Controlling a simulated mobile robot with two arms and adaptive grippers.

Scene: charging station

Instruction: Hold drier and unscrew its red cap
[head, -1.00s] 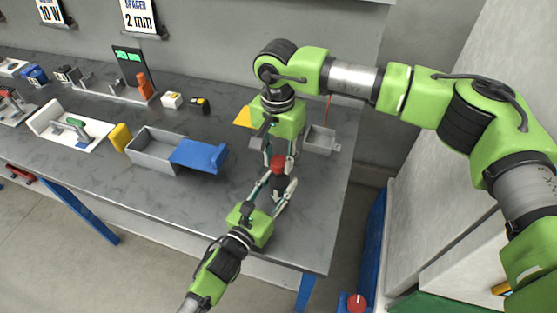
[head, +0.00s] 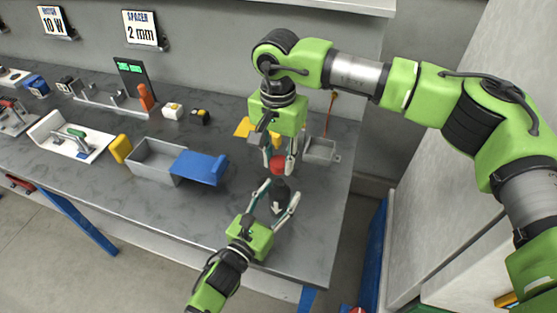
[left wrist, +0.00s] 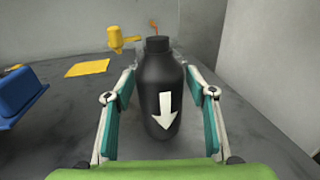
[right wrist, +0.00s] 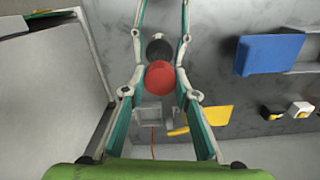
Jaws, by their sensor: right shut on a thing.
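The drier, a black bottle with a white arrow (head: 279,197), stands upright near the table's front right. In the left wrist view the drier (left wrist: 160,85) shows a bare black neck with no cap. My left gripper (head: 280,192) is open, with a finger on each side of the drier and gaps beside it. The red cap (head: 278,165) is between the fingers of my right gripper (head: 279,160), above and behind the drier. In the right wrist view the red cap (right wrist: 160,77) is held, and the drier's dark top (right wrist: 158,48) is beyond it.
A grey bin (head: 155,163) with a blue part (head: 200,167) stands left of the drier. A yellow sheet (left wrist: 88,68) and a small grey tray (head: 320,151) lie behind. The table's right edge is close.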

